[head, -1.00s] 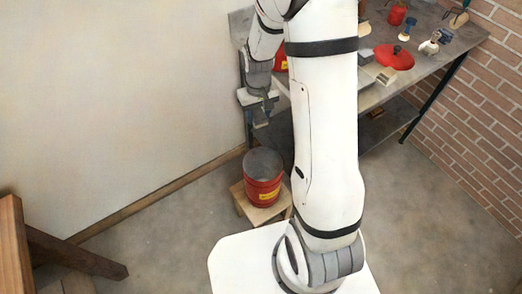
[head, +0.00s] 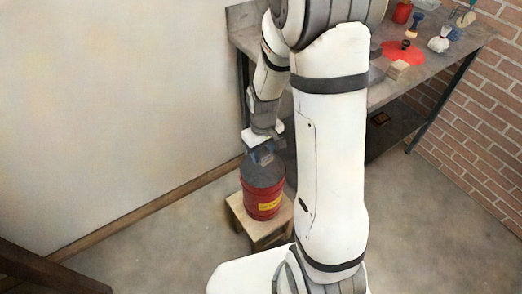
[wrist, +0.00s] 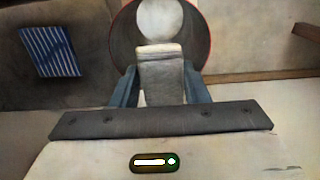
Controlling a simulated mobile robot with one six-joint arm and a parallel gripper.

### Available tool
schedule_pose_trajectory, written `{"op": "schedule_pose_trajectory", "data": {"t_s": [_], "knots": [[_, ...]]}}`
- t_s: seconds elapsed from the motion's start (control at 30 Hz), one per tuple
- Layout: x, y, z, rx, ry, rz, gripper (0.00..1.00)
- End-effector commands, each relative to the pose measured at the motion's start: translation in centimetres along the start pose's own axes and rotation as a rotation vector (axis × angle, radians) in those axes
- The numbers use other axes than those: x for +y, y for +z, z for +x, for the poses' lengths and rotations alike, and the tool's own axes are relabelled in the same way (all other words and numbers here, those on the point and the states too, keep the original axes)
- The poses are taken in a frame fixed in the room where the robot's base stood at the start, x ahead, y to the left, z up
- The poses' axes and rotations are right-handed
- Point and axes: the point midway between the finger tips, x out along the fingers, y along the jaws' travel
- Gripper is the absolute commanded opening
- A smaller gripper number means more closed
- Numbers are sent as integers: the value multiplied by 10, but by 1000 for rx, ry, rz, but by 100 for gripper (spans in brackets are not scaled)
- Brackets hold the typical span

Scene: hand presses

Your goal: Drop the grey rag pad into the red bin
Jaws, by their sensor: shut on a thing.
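The red bin (head: 264,202) with a yellow label stands upright on a small wooden stool, left of my arm in the head view. My gripper (head: 264,156) points down at the bin's open mouth. In the wrist view, my gripper (wrist: 162,84) has its blue-grey fingers shut on the grey rag pad (wrist: 162,76), one on each side. Beyond the pad shows the bin's dark inside and thin red rim (wrist: 209,40). The pad appears over the opening; how deep it hangs is unclear. In the head view I cannot make out the pad clearly.
The wooden stool (head: 250,232) stands on the bare floor near the wall. A workbench (head: 420,75) behind holds a red round thing (head: 403,53) and small tools. A pale round shape (wrist: 160,19) shows inside the bin. A blue striped panel (wrist: 50,51) lies at left.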

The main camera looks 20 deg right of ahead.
Motion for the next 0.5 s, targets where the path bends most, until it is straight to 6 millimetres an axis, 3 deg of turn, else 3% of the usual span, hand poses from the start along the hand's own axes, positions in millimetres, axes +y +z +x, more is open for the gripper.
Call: {"op": "schedule_pose_trajectory", "data": {"t_s": [0.03,0.5], "knots": [[0,0,12,-1,0,0,16],[-1,0,67,0,0,-1,16]]}}
